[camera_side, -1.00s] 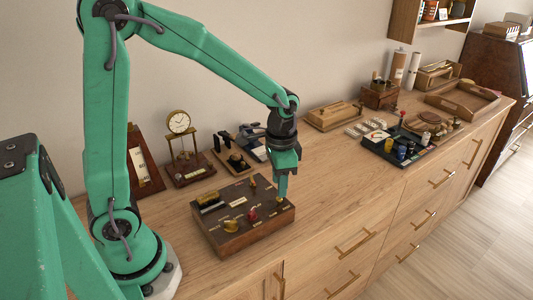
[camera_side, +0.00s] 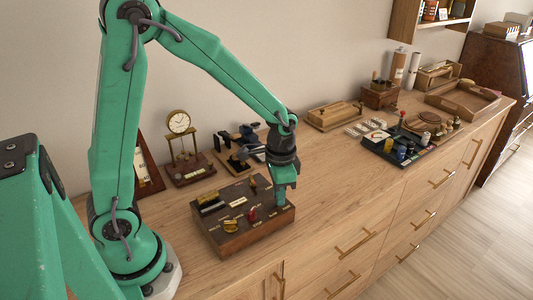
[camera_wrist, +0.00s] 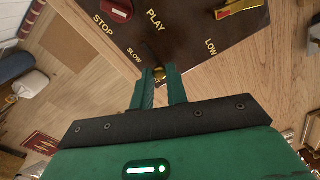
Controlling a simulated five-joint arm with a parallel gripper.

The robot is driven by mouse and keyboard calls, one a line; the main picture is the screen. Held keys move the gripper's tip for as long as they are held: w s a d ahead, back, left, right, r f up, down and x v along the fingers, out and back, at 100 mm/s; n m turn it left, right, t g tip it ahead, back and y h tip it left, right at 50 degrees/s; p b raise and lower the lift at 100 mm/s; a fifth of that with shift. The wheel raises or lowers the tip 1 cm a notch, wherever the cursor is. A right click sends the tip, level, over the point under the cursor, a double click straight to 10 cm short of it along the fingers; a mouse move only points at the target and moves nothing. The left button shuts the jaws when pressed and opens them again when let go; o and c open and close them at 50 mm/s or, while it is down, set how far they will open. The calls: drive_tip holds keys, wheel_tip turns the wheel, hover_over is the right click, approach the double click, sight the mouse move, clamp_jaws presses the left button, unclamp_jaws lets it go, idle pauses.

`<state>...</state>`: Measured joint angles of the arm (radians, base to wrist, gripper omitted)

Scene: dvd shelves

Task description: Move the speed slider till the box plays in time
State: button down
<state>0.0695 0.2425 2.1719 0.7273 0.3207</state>
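The dark wooden music box (camera_side: 225,238) sits on the wooden counter in the side view, with knobs and gold lettering on its top. My gripper (camera_side: 280,203) points down at its right end. In the wrist view, a small brass slider knob (camera_wrist: 158,73) shows between the fingertips of my gripper (camera_wrist: 160,71), near the lettering SLOW. A narrow gap runs between the fingers; I cannot tell whether both press on the knob. The slider's slot is mostly hidden.
A red knob (camera_side: 252,214) and a brass lever (camera_side: 231,226) stand on the box top beside my gripper. A brass clock (camera_side: 178,122) stands behind the box. A black tray of small items (camera_side: 380,158) lies to the right, with bare counter (camera_side: 325,185) between.

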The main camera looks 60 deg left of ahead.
drive_tip(key=shift+s, duration=0.5)
drive_tip(key=c, duration=1.4)
unclamp_jaws()
drive_tip(key=shift+r, duration=0.1)
wheel_tip(320, 180, up, 8)
drive_tip(key=shift+f, duration=0.15)
